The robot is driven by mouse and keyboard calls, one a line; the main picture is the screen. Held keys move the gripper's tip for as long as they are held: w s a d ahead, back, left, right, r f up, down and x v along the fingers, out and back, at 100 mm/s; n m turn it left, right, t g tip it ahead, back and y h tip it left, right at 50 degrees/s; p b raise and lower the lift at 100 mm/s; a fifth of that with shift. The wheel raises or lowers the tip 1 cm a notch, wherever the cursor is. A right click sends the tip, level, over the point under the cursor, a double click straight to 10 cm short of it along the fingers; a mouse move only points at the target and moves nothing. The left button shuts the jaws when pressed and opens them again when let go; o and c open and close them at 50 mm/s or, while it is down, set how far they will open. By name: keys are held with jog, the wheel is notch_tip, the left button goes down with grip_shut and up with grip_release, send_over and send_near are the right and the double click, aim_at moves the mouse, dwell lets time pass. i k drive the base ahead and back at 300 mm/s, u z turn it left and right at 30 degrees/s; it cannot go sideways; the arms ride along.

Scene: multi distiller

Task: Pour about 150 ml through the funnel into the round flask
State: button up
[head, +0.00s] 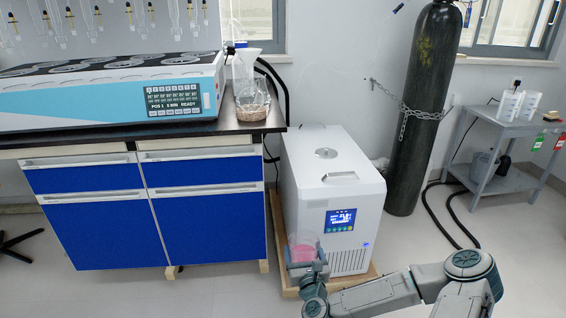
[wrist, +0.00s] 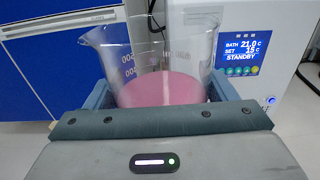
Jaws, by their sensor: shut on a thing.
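A clear glass beaker (head: 302,249) with pink liquid in its lower part is held low in front of the white chiller, above the floor. My gripper (head: 305,262) is shut around it. In the wrist view the beaker (wrist: 160,70) stands between the two fingers, with its spout at the upper left and its liquid surface about level. A clear round flask (head: 251,98) sits at the right end of the black bench, with a brownish ring-like shape around its lower part. A pale funnel (head: 244,63) appears to stand on top of the flask. My gripper is below and to the right of them.
The black benchtop (head: 212,133) over blue cabinets carries the heating unit (head: 110,92), beside the flask. The white chiller (head: 332,190) stands on a wooden base. A chained dark gas cylinder (head: 420,120) and a grey side table (head: 505,120) are to the right.

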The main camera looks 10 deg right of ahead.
aim_at(249, 55)
jog(key=u, duration=2.25)
jog(key=i, duration=1.7)
jog(key=z, duration=2.5)
